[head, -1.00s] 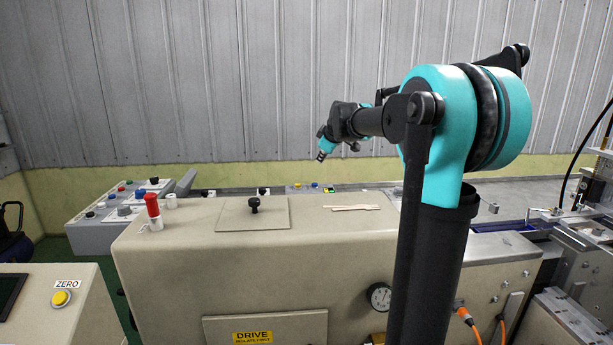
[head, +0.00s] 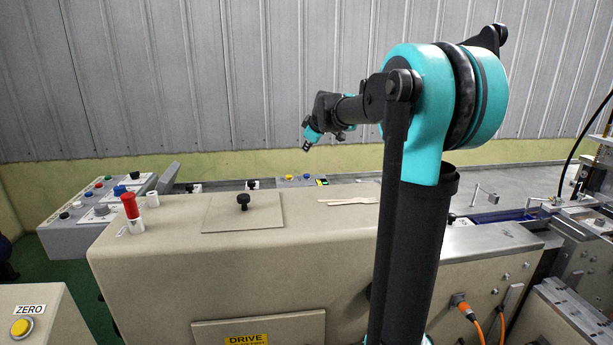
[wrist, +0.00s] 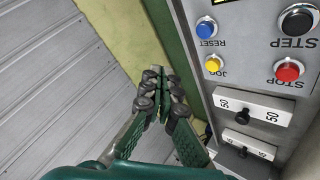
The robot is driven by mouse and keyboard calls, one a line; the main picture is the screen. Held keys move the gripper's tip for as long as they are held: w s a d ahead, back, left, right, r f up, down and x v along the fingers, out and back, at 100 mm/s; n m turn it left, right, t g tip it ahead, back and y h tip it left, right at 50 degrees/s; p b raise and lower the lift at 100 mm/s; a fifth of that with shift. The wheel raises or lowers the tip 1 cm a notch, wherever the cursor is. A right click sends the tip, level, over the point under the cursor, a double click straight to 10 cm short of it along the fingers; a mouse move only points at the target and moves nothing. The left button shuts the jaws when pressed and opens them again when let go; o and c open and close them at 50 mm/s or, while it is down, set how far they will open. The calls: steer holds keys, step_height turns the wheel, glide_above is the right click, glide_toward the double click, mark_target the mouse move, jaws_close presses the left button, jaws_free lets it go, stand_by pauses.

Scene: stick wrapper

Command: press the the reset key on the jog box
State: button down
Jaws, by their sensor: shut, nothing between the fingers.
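The jog box shows in the wrist view as a grey panel (wrist: 236,68) on the right, its labels upside down. Its reset key is a round blue button (wrist: 206,28) with RESET printed beside it. A yellow JOG button (wrist: 213,63), a red STOP button (wrist: 289,70) and a black STEP button (wrist: 297,21) share the panel. My gripper (wrist: 160,92) is shut and empty, left of the panel in the picture and apart from the blue key. In the head view my gripper (head: 307,147) is small, above the far side of the beige machine.
A beige machine housing (head: 250,265) with a black knob (head: 243,202) and a red-topped post (head: 130,207) fills the middle. A small grey box (head: 300,182) with coloured buttons sits behind it. A grey console (head: 75,230) stands left. A corrugated wall (head: 200,80) closes the back.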

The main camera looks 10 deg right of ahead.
mark_target(307, 175)
steer(key=shift+f, duration=3.5)
steer(key=shift+f, duration=0.1)
steer(key=shift+f, duration=0.3)
steer(key=shift+f, duration=0.45)
steer(key=shift+r, duration=0.9)
steer(key=shift+r, duration=2.5)
